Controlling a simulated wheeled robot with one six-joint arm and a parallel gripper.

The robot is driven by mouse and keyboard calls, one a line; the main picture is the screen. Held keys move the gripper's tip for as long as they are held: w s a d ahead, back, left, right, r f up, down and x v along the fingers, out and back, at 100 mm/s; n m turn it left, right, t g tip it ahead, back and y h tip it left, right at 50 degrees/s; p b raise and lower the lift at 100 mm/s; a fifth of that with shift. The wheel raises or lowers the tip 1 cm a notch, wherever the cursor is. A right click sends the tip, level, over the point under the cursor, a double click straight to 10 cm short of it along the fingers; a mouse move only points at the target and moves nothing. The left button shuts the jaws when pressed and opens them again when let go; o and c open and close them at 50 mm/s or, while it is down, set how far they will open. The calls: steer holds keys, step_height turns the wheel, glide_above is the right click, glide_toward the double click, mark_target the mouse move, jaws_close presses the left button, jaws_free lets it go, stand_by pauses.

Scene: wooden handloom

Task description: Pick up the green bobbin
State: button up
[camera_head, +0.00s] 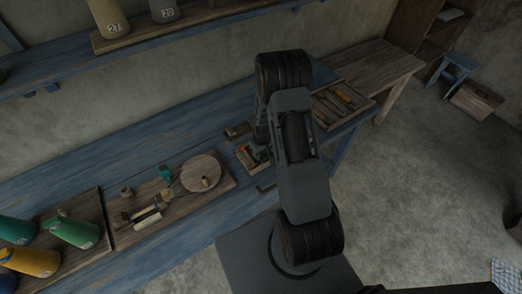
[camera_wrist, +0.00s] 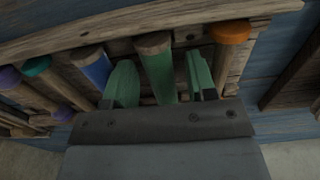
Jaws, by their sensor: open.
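The green bobbin (camera_wrist: 158,72), with a brown wooden end, lies in a wooden tray (camera_wrist: 150,20) in the wrist view. My gripper (camera_wrist: 161,80) is open, with one green finger on each side of this bobbin. I cannot tell whether the fingers touch it. In the head view, my arm hides most of the gripper, and the small tray (camera_head: 243,157) shows only in part beside the arm.
In the wrist view, a blue bobbin (camera_wrist: 92,66), a teal one (camera_wrist: 40,67) and a purple one lie left; an orange-ended one (camera_wrist: 233,32) lies right. The blue bench (camera_head: 215,128) also carries a round wooden disc (camera_head: 200,172) and bottles at the left.

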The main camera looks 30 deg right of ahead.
steer(key=shift+c, duration=0.4)
jaws_close()
